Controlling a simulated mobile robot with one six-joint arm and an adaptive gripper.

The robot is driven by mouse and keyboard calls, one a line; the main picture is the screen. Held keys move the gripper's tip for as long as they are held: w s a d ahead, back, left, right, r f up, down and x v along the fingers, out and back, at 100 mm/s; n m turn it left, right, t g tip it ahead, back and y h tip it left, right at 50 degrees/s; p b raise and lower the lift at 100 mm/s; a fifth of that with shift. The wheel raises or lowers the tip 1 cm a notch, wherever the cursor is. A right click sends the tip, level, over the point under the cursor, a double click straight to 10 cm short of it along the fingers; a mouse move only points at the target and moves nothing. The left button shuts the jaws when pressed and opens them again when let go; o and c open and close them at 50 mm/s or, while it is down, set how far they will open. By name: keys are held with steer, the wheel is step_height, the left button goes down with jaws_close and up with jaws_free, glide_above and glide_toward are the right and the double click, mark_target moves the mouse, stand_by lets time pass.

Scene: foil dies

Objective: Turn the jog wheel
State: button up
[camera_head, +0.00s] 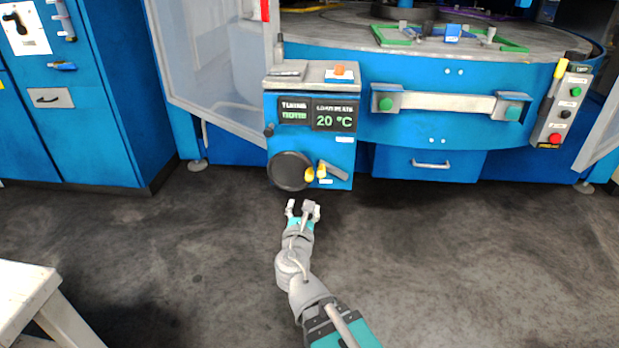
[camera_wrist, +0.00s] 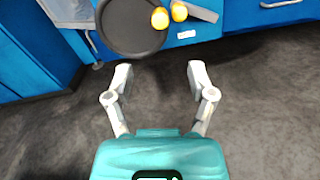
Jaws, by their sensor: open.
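The jog wheel is a dark round disc (camera_head: 288,172) low on the front of a blue control box (camera_head: 340,150). A yellow knob (camera_head: 309,174) sits at its right edge. In the wrist view the wheel (camera_wrist: 128,28) is at the top, with the yellow knob (camera_wrist: 159,18) on its right side. My gripper (camera_head: 303,206) is open and empty, in front of and below the wheel in the picture, apart from it. The wrist view shows its two fingers (camera_wrist: 158,75) spread wide with bare floor between them.
A second yellow knob (camera_head: 322,171) on a grey lever is right beside the wheel. A display reading 20 °C (camera_head: 335,115) is above. A pale handle bar (camera_head: 448,102) and a button panel (camera_head: 562,105) are to the right. A white table (camera_head: 25,290) stands at lower left. The floor around my arm is clear.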

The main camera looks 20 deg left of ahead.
mark_target(309, 178)
steer(key=shift+x, duration=6.8)
jaws_close()
